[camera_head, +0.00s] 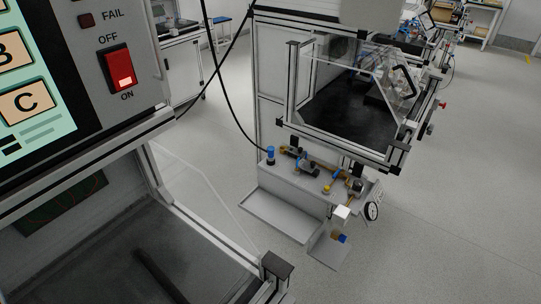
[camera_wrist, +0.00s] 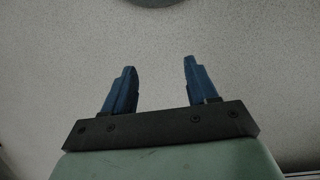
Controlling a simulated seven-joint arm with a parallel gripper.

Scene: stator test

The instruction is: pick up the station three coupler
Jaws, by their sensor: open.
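No part that I can name for certain as the station three coupler shows. In the head view, a blue-topped fitting (camera_head: 270,154) with a black hose stands at the left of a grey ledge under a clear-covered test station (camera_head: 340,128). Several small brass, black and blue fittings (camera_head: 312,168) sit along that ledge. A small blue piece (camera_head: 340,238) lies lower down by a grey bracket. My gripper (camera_wrist: 160,63) shows only in the wrist view. Its two blue fingers are apart, with nothing between them, above a plain grey speckled surface.
A nearer station fills the left, with a control panel (camera_head: 60,65), a lit red switch (camera_head: 117,70) and a frame post (camera_head: 276,266). Open floor (camera_head: 460,220) lies right. A dark round edge (camera_wrist: 154,2) tops the wrist view.

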